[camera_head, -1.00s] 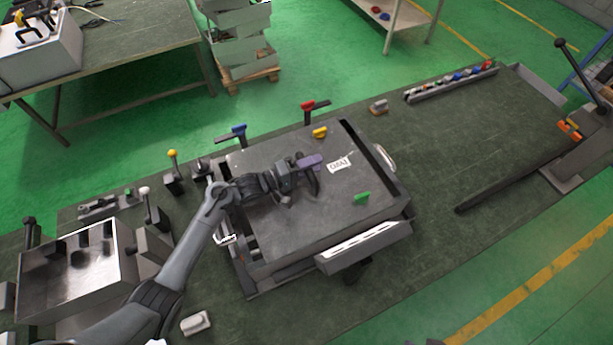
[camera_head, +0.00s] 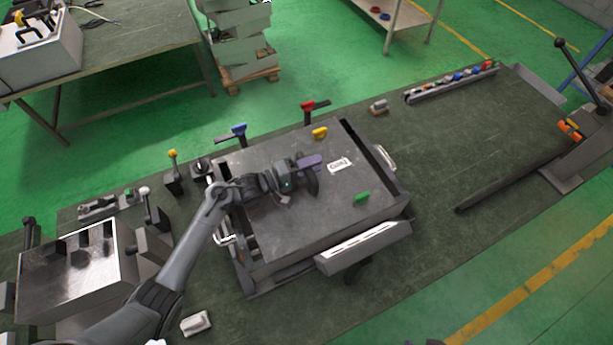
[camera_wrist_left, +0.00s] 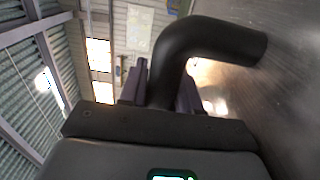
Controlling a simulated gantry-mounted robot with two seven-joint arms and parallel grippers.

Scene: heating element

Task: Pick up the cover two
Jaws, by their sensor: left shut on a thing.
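The cover is a broad grey metal plate (camera_head: 290,220) with a white label (camera_head: 340,165), on top of the box-like unit in the middle of the bench. My left gripper (camera_head: 308,166) is over the middle of the cover. In the left wrist view it is shut on the cover's black curved handle (camera_wrist_left: 205,42), with the grey cover surface (camera_wrist_left: 285,75) to the right. The gripper hides much of the handle in the head view. I cannot tell how far, if at all, the cover is clear of the unit. My right gripper is not in view.
A metal box (camera_head: 75,270) stands at the left. The bench right of the unit is largely clear.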

